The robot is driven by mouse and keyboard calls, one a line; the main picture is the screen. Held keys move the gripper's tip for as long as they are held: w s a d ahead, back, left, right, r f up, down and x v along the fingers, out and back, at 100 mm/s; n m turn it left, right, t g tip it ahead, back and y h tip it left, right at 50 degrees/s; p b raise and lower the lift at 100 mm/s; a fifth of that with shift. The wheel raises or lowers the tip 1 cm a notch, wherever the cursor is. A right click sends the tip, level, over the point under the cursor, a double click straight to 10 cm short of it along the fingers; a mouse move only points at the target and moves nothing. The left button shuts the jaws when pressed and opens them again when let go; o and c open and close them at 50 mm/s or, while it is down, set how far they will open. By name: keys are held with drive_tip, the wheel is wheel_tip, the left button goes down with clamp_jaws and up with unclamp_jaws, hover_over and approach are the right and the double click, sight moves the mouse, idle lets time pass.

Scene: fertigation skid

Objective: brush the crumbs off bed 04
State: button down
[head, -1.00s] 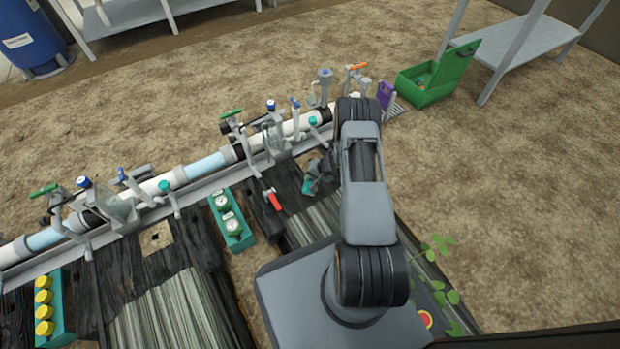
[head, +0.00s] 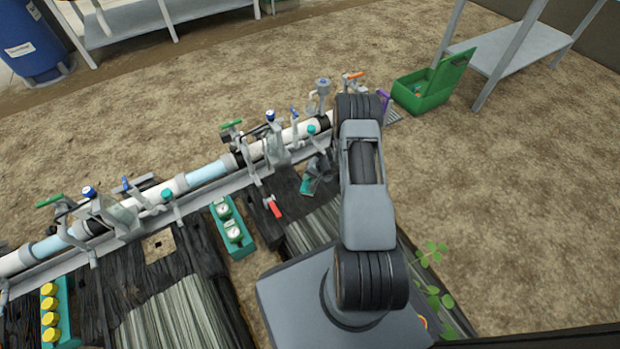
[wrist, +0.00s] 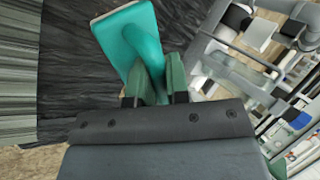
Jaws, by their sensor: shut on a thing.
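My gripper (wrist: 155,90) is shut on a teal tool with a pale edge, which looks like a brush (wrist: 130,38). In the wrist view the tool lies over a dark, grained surface beside a ribbed grey panel. In the head view the brush (head: 307,186) shows as a small teal patch under my gripper (head: 316,172), low over the dark bed (head: 288,190) near the pipe. I cannot tell whether it touches the bed. No label for bed 04 and no crumbs can be made out. My arm hides part of the bed.
A white pipe run (head: 205,170) with valves and clamps stands close behind the beds. A red-handled valve (head: 272,207) and a teal gauge holder (head: 232,228) lie to the left. A green open box (head: 425,92) stands on the ground at the back right. Leafy plants (head: 432,254) grow at the right.

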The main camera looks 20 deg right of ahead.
drive_tip(key=shift+r+p, duration=0.8)
drive_tip(key=shift+r, duration=0.7)
drive_tip(key=shift+r, duration=0.1)
